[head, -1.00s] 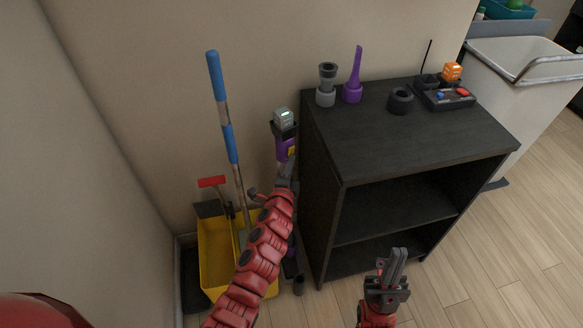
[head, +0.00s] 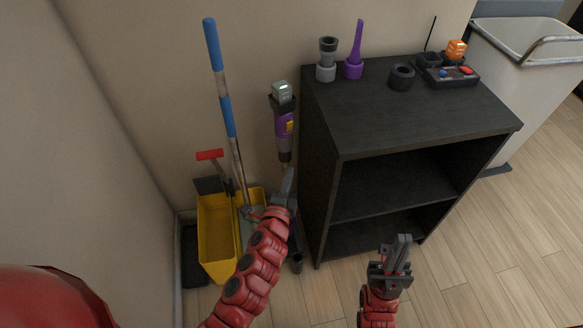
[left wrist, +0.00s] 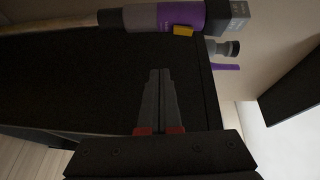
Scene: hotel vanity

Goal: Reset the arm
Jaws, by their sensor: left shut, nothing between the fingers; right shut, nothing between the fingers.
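My left gripper (head: 289,182) is at the end of the red segmented arm, beside the left side of the black shelf unit. Its fingers are together and empty, also in the left wrist view (left wrist: 160,73). A purple and grey stick-like device (head: 284,122) stands upright by the wall just beyond it. That device crosses the top of the left wrist view (left wrist: 150,18), apart from the fingertips. My right gripper (head: 401,246) is low in front of the shelf unit, fingers together and empty, pointing up.
The black shelf unit (head: 400,135) carries grey and purple nozzles, a black ring (head: 401,77) and a small control box (head: 452,76) on top. A yellow bucket (head: 216,240) with a blue-handled pole (head: 221,90) stands left. Wooden floor on the right is clear.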

